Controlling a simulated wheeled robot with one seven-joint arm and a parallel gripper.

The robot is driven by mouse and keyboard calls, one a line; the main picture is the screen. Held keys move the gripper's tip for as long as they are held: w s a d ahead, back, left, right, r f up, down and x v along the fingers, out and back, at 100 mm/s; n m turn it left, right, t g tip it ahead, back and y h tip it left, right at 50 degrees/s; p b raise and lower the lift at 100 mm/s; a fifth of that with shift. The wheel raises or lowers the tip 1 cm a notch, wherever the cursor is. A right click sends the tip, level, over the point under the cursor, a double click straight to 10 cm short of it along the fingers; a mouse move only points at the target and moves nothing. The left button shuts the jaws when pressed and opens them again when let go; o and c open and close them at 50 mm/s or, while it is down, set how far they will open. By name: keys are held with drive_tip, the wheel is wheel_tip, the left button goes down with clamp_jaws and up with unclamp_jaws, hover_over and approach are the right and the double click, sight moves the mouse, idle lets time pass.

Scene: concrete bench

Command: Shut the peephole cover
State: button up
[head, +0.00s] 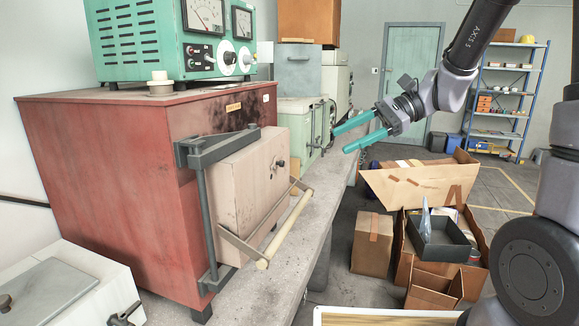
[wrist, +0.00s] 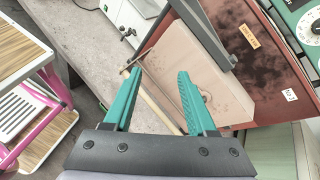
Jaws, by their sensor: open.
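The red furnace (head: 100,160) stands on the bench with its thick beige door (head: 235,180) facing right. A small dark fitting (head: 279,163), seemingly the peephole and its cover, sits on the door's outer face near its upper middle. It is too small to tell whether the cover is swung aside. The door also shows in the wrist view (wrist: 185,55), where a finger partly hides the area around the fitting. My gripper (head: 341,140) has its teal fingers spread and empty, to the right of the door and apart from it. It also shows in the wrist view (wrist: 160,73).
A pale handle bar (head: 285,230) juts out from the door's front on metal brackets. A dark hinge frame (head: 205,200) runs down the door's left side. Green equipment (head: 300,125) stands farther along the bench. Open cardboard boxes (head: 420,190) lie on the floor right of the bench.

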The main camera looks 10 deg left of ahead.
drive_tip(key=w+a+f+m+t+y, duration=0.2)
drive_tip(key=w+a+f+m+y, duration=0.3)
drive_tip(key=w, duration=0.3)
drive_tip(key=m+t, duration=0.4)
drive_tip(key=m, duration=0.2)
approach(279, 164)
drive_tip(key=w+x, duration=0.1)
drive_tip(key=x, duration=0.6)
drive_tip(key=shift+f, duration=0.15)
drive_tip(key=shift+d, duration=0.15)
clamp_jaws()
